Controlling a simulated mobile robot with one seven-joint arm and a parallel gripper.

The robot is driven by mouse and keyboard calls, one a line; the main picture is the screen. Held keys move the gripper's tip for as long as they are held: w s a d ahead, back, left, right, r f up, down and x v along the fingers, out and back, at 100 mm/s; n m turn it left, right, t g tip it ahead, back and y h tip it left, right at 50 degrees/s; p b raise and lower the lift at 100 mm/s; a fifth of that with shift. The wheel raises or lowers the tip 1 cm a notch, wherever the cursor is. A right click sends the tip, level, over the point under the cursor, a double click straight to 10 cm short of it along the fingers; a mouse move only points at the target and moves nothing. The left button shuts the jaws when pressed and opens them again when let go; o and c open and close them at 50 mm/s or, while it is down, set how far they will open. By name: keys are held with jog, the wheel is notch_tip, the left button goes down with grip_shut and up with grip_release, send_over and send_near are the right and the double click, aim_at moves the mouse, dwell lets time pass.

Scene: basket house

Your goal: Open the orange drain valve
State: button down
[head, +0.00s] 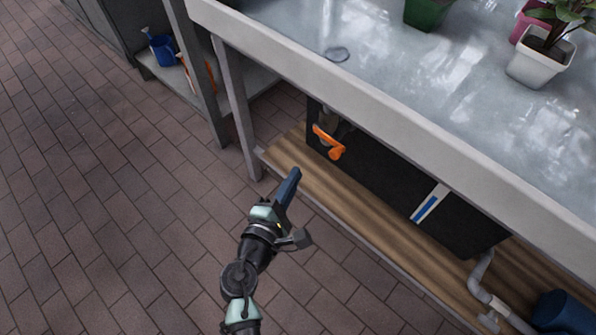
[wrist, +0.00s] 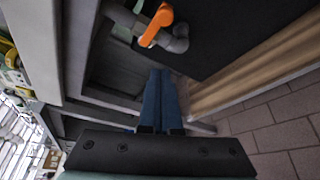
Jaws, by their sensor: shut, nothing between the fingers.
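The orange drain valve (head: 329,143) shows under the metal bench, at the left end of a black box. In the head view its orange handle slants down to the right to a thicker end. In the wrist view the orange handle (wrist: 154,27) is at the top, beside a grey pipe elbow (wrist: 175,41). My gripper (head: 294,174) is below and left of the valve, in front of the wooden shelf, apart from it. In the wrist view my gripper's blue fingers (wrist: 160,75) are together and empty, pointing toward the valve.
The metal bench top (head: 290,45) overhangs the valve. The wooden lower shelf (head: 365,225) runs below the black box (head: 385,165). A bench leg (head: 235,110) stands left of the valve. A grey pipe (head: 480,280) is at the lower right. The brick floor (head: 110,190) is clear at left.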

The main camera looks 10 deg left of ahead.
jog(key=w+d, duration=0.5)
jog(key=shift+r, duration=0.3)
jog(key=shift+r, duration=0.15)
jog(key=shift+r+n+p, duration=0.1)
jog(key=shift+n+p, duration=0.2)
jog(key=shift+p, duration=0.4)
